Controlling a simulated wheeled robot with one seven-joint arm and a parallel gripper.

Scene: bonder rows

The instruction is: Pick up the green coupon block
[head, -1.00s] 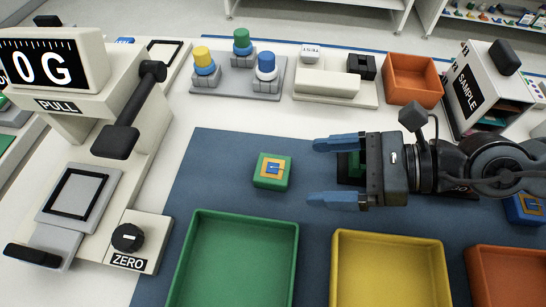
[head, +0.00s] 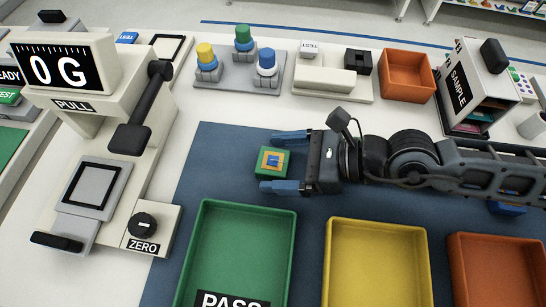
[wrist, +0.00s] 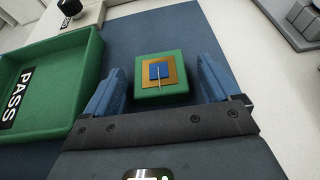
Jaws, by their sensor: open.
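The green coupon block (head: 271,162) sits on the blue mat, with a tan square and a blue chip on its top. My gripper (head: 283,163) is open, with one blue finger on each side of the block in the head view. In the wrist view the block (wrist: 161,79) lies between and slightly beyond the fingers of my gripper (wrist: 163,90), nearer the left finger's tip.
A green PASS tray (head: 205,250), a yellow tray (head: 378,222) and an orange tray (head: 495,237) stand along the near side. The pull tester (head: 112,110) stands at left. A post rack (head: 235,84) and an orange bin (head: 408,76) are behind. The blue mat (head: 215,150) is clear left of the block.

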